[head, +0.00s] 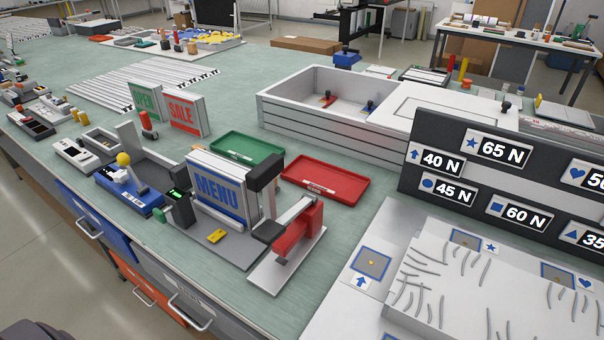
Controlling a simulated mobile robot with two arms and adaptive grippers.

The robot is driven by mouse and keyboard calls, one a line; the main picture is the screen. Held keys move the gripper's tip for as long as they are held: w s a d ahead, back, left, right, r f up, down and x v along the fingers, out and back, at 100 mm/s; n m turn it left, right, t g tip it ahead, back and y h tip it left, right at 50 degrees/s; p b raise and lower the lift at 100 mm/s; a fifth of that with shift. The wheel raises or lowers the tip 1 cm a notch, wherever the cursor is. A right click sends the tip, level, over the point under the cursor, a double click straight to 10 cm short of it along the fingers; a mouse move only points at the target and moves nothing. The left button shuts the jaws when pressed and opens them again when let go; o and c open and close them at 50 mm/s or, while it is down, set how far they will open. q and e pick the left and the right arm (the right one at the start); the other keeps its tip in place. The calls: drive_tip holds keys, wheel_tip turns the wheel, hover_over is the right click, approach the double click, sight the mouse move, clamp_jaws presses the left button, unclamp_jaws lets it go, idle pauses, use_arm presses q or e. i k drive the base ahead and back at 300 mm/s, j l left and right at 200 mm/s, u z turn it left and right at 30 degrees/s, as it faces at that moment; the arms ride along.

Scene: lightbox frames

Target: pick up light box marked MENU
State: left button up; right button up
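The light box marked MENU (216,187) stands upright near the front of the green bench, left of the picture's middle. Two other light boxes, SALE (184,114) and OPEN (145,101), stand farther back to the left. Neither of my grippers shows in the head view.
A red device (298,231) stands just right of the MENU box. A green tray (233,148) and a red tray (325,180) lie behind it. A blue-based device (130,196) is on the left. A dark label board (500,178) rises at right.

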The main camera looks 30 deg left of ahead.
sight(218, 182)
drive_tip(key=j+z, duration=0.2)
drive_tip(key=j, duration=0.25)
drive_tip(key=k+j+z, duration=0.2)
drive_tip(key=j, duration=0.2)
drive_tip(key=j+z, duration=0.2)
drive_tip(key=j, duration=0.25)
drive_tip(key=k+j+z, duration=0.2)
drive_tip(key=j, duration=0.2)
drive_tip(key=j+z, duration=0.2)
drive_tip(key=j, duration=0.2)
drive_tip(key=k+j+z, duration=0.2)
drive_tip(key=j, duration=0.15)
drive_tip(key=k+j+z, duration=0.25)
drive_tip(key=i+j, duration=0.05)
drive_tip(key=j, duration=0.05)
